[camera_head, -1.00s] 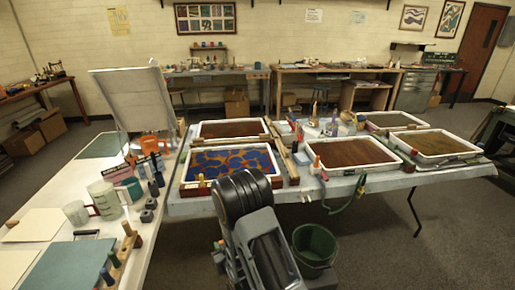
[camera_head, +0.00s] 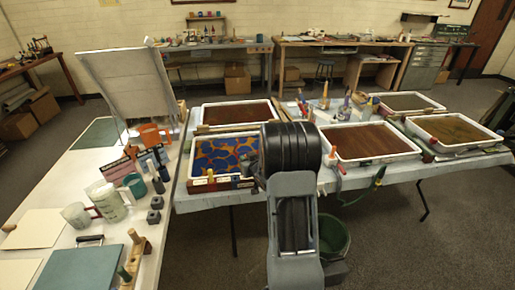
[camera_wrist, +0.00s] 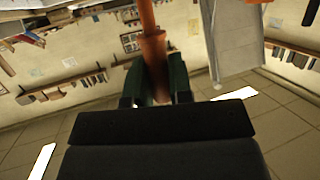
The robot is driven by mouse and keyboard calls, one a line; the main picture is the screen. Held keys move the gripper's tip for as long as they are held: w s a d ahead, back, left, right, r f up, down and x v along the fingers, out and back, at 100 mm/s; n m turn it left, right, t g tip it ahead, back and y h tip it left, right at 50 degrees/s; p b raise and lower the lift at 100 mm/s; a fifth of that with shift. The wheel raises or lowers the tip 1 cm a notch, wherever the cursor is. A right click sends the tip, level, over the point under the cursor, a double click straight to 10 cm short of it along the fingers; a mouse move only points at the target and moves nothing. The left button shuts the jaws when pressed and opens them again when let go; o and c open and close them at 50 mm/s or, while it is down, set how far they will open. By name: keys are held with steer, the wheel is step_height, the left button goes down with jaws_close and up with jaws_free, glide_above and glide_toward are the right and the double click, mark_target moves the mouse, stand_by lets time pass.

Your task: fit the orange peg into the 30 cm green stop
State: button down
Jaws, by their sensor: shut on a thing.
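My gripper (camera_wrist: 155,90) shows in the wrist view with a dark green finger on each side of an orange, copper-toned peg (camera_wrist: 152,45). It is shut on the peg, which runs up out of the top of the picture. In the head view my arm hides the gripper and the peg. I cannot pick out the 30 cm green stop for sure.
A white table (camera_head: 60,195) on the left holds mugs, cards and a wooden peg rack (camera_head: 135,250). Several more trays, such as the brown one (camera_head: 320,140), stand on the covered table. A green bucket (camera_head: 333,235) stands on the floor beside my arm.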

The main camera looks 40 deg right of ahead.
steer(key=shift+m+h, duration=0.3)
steer(key=shift+h, duration=0.1)
steer(key=d+r, duration=0.2)
steer(key=d, duration=0.1)
steer(key=s+d+r, duration=0.1)
steer(key=d, duration=0.1)
steer(key=shift+f+b, duration=2.45)
steer(key=shift+f, duration=0.4)
steer(key=shift+f+b, duration=2.05)
steer(key=shift+f, duration=0.05)
steer(key=c, duration=0.9)
jaws_free()
steer(key=shift+c, duration=0.2)
steer(key=p+v, duration=0.1)
steer(key=v, duration=1.3)
